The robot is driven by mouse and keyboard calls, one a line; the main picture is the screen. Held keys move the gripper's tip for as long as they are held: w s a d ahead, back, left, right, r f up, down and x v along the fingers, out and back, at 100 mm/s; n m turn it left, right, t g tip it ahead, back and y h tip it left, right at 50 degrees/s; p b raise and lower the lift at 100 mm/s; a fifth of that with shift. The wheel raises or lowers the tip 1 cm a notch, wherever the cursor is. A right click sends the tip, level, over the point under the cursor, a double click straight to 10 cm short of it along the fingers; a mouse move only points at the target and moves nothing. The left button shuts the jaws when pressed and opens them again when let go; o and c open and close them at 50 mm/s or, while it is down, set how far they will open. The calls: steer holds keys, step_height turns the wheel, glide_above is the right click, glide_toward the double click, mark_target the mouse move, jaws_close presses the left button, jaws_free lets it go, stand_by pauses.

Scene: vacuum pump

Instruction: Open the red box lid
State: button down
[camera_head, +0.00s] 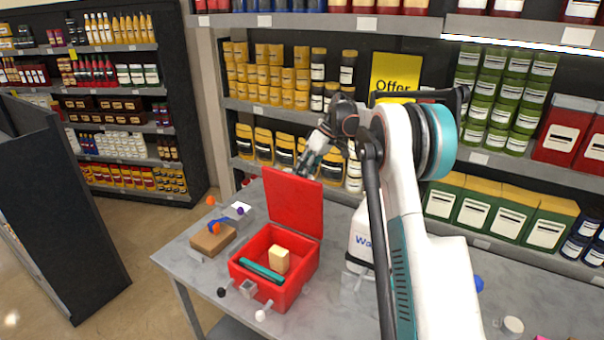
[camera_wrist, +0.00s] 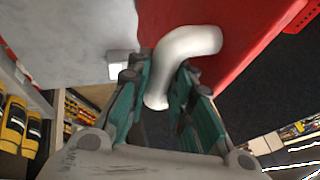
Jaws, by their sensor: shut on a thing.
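The red box (camera_head: 290,285) stands on the grey table, and its red lid (camera_head: 293,202) is raised, standing about upright at the back edge. The inside of the box is exposed, with a cream block (camera_head: 279,260) and a teal bar (camera_head: 262,272) in it. In the wrist view, a curved white handle (camera_wrist: 190,43) joins the red lid surface (camera_wrist: 245,28). My gripper (camera_wrist: 165,78) has its teal fingers on both sides of this handle, shut on it. In the head view, my gripper (camera_head: 309,160) is behind the lid's top edge; the handle is hidden there.
A brown block (camera_head: 213,239) and small coloured pieces lie left of the box on the grey table (camera_head: 190,262). A white bottle (camera_head: 361,240) stands right of the box, close to my arm. Stocked shelves (camera_head: 290,175) rise behind the table.

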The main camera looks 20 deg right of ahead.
steer(key=shift+f, duration=0.2)
steer(key=c, duration=1.7)
jaws_free()
steer(key=shift+o, duration=1.4)
steer(key=shift+w, duration=0.15)
steer(key=shift+r, duration=0.1)
steer(key=v, duration=1.2)
